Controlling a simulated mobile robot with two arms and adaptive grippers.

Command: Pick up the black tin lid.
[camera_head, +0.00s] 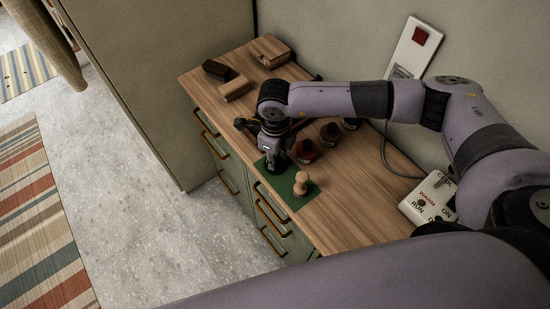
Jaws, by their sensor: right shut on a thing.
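My right gripper (275,165) points down over the green mat (285,188) near the front edge of the wooden bench top. It is shut on a dark thing at its fingertips, which I take to be the black tin lid; the gripper and its shadow hide most of it. I cannot tell whether it touches the mat. Dark red tins (306,151) stand just right of the gripper, with another tin (330,134) behind. My left gripper is not in view.
A pale wooden knobbed piece (301,184) stands on the mat close to the gripper. Wooden blocks (236,89) lie at the back left. A white switch box (430,199) with a cable sits at the right. The bench top (345,205) is bare between mat and box.

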